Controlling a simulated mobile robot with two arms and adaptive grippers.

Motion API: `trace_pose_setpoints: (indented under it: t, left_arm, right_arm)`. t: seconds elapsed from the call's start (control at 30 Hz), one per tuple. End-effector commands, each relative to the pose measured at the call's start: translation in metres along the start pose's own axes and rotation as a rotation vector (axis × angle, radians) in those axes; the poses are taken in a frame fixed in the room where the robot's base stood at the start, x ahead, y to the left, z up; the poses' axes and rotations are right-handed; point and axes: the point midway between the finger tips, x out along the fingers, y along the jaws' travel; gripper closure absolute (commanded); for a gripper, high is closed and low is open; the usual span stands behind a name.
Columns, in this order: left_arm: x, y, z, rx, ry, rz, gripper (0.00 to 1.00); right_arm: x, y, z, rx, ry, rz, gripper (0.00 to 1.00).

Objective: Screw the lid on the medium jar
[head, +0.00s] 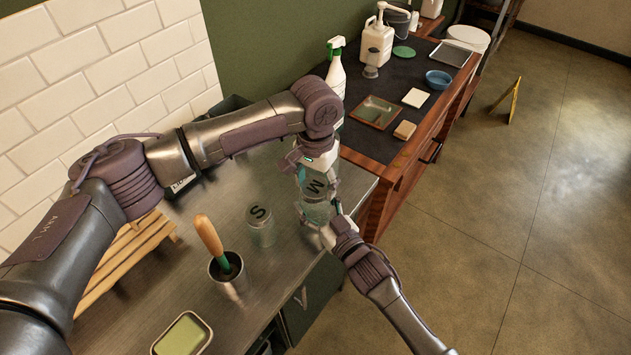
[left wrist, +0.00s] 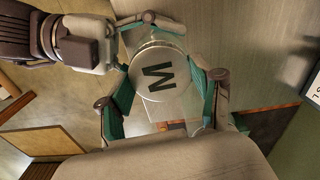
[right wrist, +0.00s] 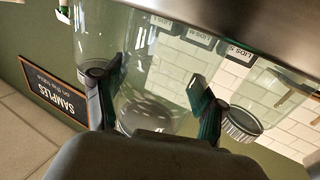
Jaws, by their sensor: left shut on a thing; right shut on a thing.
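The grey lid (head: 316,186) marked M is on top of the clear glass medium jar (head: 317,213) above the metal counter's right end. My left gripper (head: 313,178) reaches from above, its teal fingers shut on the lid. In the left wrist view the lid (left wrist: 158,84) lies between these fingers, letter facing the camera. My right gripper (head: 328,224) is shut on the jar's glass side. In the right wrist view the glass (right wrist: 155,80) shows between its fingers. Whether the lid is seated on the rim cannot be told.
A small jar with lid S (head: 259,219) stands left of the medium jar. A wooden table (head: 385,174) behind holds a spray bottle (head: 336,78), pump bottle and trays.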

Motion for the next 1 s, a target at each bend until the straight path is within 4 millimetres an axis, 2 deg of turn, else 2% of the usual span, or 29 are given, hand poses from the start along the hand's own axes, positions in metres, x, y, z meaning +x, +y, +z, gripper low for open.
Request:
trace_pose_setpoints:
  t: [0.1, 0.5, 0.6, 0.73, 0.77, 0.9, 1.0]
  left_arm:
    - [0.001, 0.0007, 0.0002, 0.297, -0.001, 0.002, 0.77]
    - [0.0013, 0.0003, 0.0002, 1.29, -0.001, 0.002, 0.77]
    - [0.0012, 0.0001, 0.0001, 1.459, -0.001, 0.001, 0.77]
    - [0.0012, 0.0, 0.0001, 1.443, -0.001, 0.001, 0.77]
    - [0.0012, -0.0001, 0.0001, 1.443, -0.001, 0.001, 0.33]
    - [0.0012, -0.0001, 0.0, 1.442, -0.001, 0.001, 0.1]
    - [0.0011, -0.0001, 0.0, 1.441, -0.001, 0.001, 0.1]
  right_arm:
    - [-0.0001, -0.0002, 0.0003, 0.001, 0.0, 0.0, 1.0]
    - [-0.0001, -0.0002, 0.0002, 0.001, 0.0, 0.0, 1.0]
    - [-0.0001, -0.0002, 0.0002, 0.001, 0.0, 0.0, 1.0]
    - [-0.0001, -0.0002, 0.0002, 0.001, 0.0, 0.0, 1.0]
    - [-0.0001, -0.0002, 0.0002, 0.001, 0.0, 0.0, 1.0]
    - [-0.0001, -0.0002, 0.0002, 0.001, 0.0, 0.0, 1.0]
    - [-0.0001, -0.0002, 0.0002, 0.001, 0.0, 0.0, 1.0]
